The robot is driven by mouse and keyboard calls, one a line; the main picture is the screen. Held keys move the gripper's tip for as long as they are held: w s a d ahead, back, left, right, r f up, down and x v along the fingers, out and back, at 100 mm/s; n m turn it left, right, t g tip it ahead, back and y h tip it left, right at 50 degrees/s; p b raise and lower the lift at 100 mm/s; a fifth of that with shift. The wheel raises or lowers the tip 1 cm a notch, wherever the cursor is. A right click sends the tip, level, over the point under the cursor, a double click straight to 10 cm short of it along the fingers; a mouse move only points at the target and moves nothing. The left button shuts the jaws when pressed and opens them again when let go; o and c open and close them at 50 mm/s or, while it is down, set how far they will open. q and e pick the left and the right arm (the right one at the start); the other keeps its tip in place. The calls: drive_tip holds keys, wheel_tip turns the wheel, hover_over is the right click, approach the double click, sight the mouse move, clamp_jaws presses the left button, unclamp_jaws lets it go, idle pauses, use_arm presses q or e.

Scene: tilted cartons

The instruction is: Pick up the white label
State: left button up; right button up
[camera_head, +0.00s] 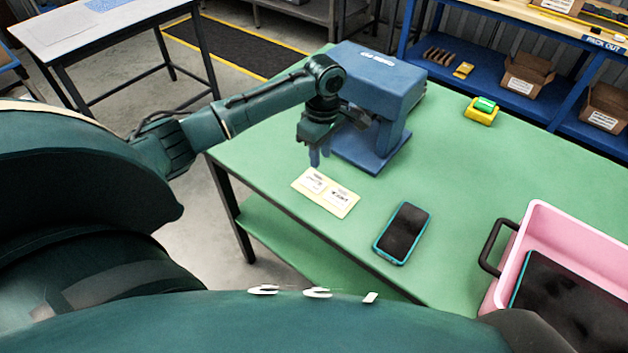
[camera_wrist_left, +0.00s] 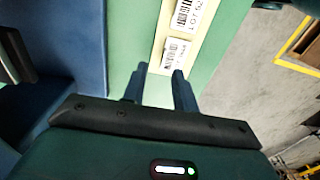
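Two white labels with dark print lie side by side on a pale yellow strip (camera_head: 325,192) near the left edge of the green table. One label (camera_head: 313,181) is nearer the blue machine; the other label (camera_head: 340,196) is nearer the phone. In the left wrist view, the labels show barcodes: a near label (camera_wrist_left: 177,52) and a far label (camera_wrist_left: 187,14). My left gripper (camera_head: 319,158) is above the table, just beyond the strip's machine-side end. Its two fingers (camera_wrist_left: 160,72) stand apart with nothing between them, pointing toward the near label. My right gripper is not in view.
A blue machine (camera_head: 378,82) stands close behind my left gripper. A teal-edged phone (camera_head: 403,234) lies right of the strip. A pink crate (camera_head: 545,222) holding a dark flat object is at the right. A yellow-green item (camera_head: 482,112) sits farther back. The table's middle is clear.

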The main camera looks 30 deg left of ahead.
sight(321, 176)
use_arm(q)
drive_tip(key=f, duration=0.2)
drive_tip(key=s+d+f, duration=0.1)
drive_tip(key=f, duration=0.1)
drive_tip(key=shift+p, duration=0.4)
drive_tip(key=shift+f, duration=0.65)
drive_tip(key=shift+c, duration=0.4)
clamp_jaws()
